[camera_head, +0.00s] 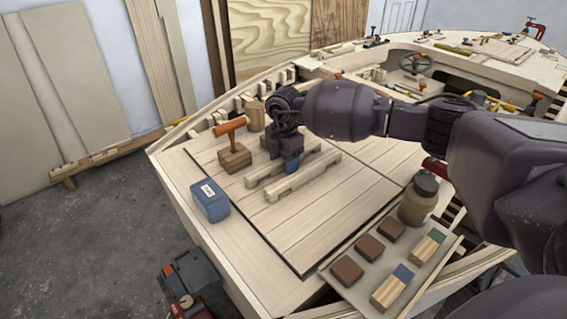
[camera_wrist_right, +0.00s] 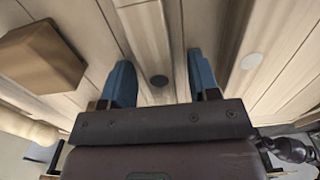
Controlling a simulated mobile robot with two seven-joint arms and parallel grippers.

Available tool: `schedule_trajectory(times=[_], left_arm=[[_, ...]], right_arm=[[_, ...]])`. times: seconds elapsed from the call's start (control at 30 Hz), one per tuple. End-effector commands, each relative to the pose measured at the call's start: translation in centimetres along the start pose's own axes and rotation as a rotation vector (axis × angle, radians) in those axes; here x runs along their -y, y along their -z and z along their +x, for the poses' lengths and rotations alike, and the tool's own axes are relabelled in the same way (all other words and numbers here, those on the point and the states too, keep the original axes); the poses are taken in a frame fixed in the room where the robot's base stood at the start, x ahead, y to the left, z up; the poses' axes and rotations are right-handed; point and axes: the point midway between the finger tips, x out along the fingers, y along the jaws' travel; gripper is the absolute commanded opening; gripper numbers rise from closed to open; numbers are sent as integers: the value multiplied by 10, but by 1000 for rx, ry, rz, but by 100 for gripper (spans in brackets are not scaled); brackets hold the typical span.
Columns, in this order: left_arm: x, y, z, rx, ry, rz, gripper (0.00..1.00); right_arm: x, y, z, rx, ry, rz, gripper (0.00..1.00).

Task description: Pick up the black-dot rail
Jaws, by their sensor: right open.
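Two pale wooden rails lie side by side on the plank deck. The black-dot rail (camera_wrist_right: 150,45) shows its dark dot between my fingers in the right wrist view; it appears to be the farther rail (camera_head: 262,177) in the head view. My right gripper (camera_wrist_right: 160,82) points down over it, with its blue fingers open, one on each side of the rail. In the head view the right gripper (camera_head: 285,166) hides part of that rail. I cannot tell whether the fingers touch the rail. My left gripper is out of view.
A brown wooden block (camera_wrist_right: 42,57) stands left of the fingers; in the head view an orange-handled tool (camera_head: 231,127) stands at it. A blue box (camera_head: 210,201) sits at the deck's left edge. A tray with blocks (camera_head: 336,296) and a jar (camera_head: 418,199) are at the front right.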

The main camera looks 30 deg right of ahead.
Motion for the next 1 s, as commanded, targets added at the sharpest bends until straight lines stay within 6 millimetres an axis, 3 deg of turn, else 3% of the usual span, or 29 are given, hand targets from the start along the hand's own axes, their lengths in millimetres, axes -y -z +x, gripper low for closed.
schedule_trajectory(times=[0.23, 0.6, 0.87, 1.0], left_arm=[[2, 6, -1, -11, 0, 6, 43], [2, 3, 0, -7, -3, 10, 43], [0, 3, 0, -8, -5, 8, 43], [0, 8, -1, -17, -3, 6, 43]], right_arm=[[0, 0, -1, 1, -4, 1, 55], [0, -1, 0, 1, -3, 1, 0], [0, -1, -2, 1, -5, 1, 0], [-1, -1, -16, 2, -9, 1, 0]])
